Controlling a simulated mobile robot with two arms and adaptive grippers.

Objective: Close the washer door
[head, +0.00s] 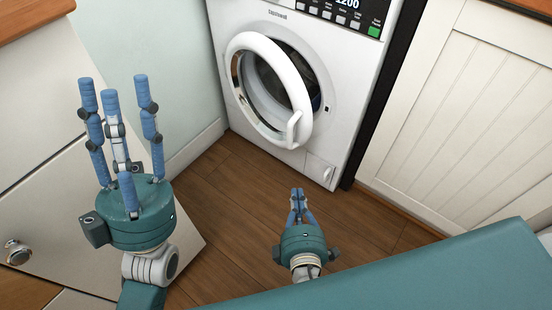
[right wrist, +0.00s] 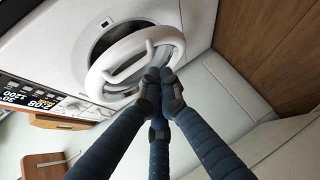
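The white washer (head: 345,100) stands at the back, with its round door (head: 240,47) ajar. The door's thick white ring stands out from the front, and the dark drum opening shows behind it. Its handle (head: 294,129) is at the ring's lower right. The door also shows in the right wrist view (right wrist: 100,72). My right gripper (head: 297,192) is low in front of the washer, below the door in the head view, fingers together and empty. In the wrist view its fingertips (right wrist: 160,74) overlap the door's edge; contact cannot be told. My left gripper (head: 113,90) is open and empty at the left.
White panelled cabinets (head: 465,110) stand to the right of the washer. A pale cabinet with a round knob (head: 18,252) is at the left, near my left arm. The wooden floor (head: 235,195) in front of the washer is clear.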

